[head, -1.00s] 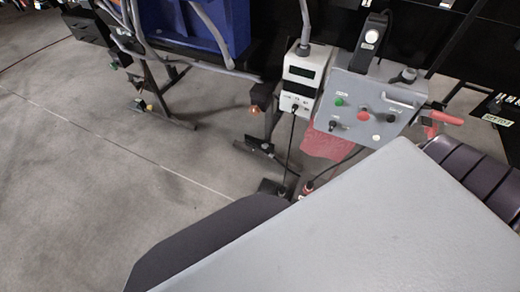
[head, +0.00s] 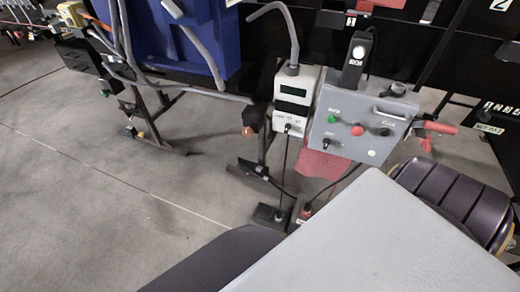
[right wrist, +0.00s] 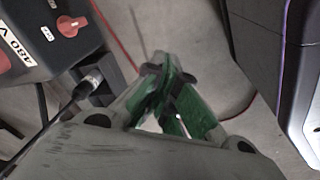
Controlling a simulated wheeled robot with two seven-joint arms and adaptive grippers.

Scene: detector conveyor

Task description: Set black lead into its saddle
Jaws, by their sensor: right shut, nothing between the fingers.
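A black lead (head: 284,165) hangs from the front of a white meter box (head: 296,101) down towards the floor. Its lower end meets a small dark block (head: 268,215), and I cannot tell whether it sits in a saddle. In the right wrist view, a black lead with a plug (right wrist: 84,89) lies against a dark block, left of my fingers; I cannot tell whether it is the same lead. My right gripper (right wrist: 167,76) is shut and empty, its green fingertips together, apart from the plug. My left gripper is not in view.
A grey control box (head: 362,125) with a green button and red knobs stands right of the meter. A dark box with a red knob (right wrist: 72,26) is at the wrist view's upper left. A blue bin (head: 190,45) stands behind. Floor at the left is mostly clear.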

